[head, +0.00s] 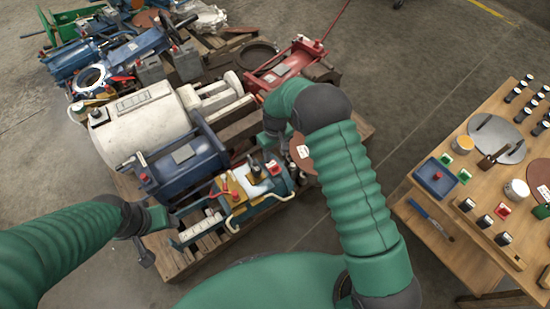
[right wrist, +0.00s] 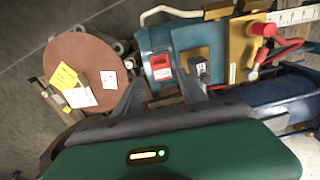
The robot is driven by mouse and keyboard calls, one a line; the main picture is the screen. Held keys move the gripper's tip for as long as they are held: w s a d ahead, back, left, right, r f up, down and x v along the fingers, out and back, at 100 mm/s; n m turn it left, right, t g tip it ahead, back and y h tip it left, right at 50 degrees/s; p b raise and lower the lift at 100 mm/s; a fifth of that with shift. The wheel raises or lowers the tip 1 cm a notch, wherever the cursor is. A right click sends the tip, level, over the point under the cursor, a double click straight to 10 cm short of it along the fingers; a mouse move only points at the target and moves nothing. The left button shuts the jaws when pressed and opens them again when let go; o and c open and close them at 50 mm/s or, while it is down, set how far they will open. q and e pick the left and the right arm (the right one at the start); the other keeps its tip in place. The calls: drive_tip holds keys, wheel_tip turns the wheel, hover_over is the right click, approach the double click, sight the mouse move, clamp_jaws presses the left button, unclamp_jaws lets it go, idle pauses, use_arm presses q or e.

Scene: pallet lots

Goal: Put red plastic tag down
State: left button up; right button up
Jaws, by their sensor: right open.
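A red plastic tag (right wrist: 161,67) with a pale label lies on the teal machine (right wrist: 180,38) in the right wrist view. In the head view a small red patch on the teal machine, likely the same tag (head: 273,168), shows beside my right gripper (head: 272,145). My right gripper is open, and in the right wrist view its two fingers (right wrist: 160,92) stand on either side below the tag with nothing held between them. Whether the fingers touch the machine is unclear. My left gripper (head: 147,252) hangs at the pallet's left edge; its jaws are too small to read.
The wooden pallet (head: 190,262) is crowded with a white motor (head: 140,125), a blue machine (head: 185,160) and a red jack (head: 285,72). A brown disc (right wrist: 85,70) with labels lies beside the teal machine. A wooden table (head: 420,195) with small parts stands right; floor between is clear.

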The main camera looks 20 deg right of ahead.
drive_tip(key=s+d+r+m+t, duration=0.2)
drive_tip(key=s+r, duration=0.8)
drive_tip(key=r, duration=0.5)
drive_tip(key=s+d+r+m, duration=0.1)
drive_tip(key=s+r, duration=0.1)
drive_tip(key=s, duration=0.9)
drive_tip(key=shift+r+t, duration=0.3)
drive_tip(key=shift+r+p, duration=0.1)
drive_tip(key=shift+p, duration=0.2)
drive_tip(key=w+p+v, duration=0.3)
drive_tip(key=p+v, duration=1.2)
drive_tip(key=w+r+p+v, duration=0.1)
drive_tip(key=w+p+v, duration=0.2)
drive_tip(key=p+v, duration=1.2)
drive_tip(key=shift+w+r+p, duration=0.35)
drive_tip(key=shift+r+p, duration=0.05)
drive_tip(key=shift+p, duration=0.05)
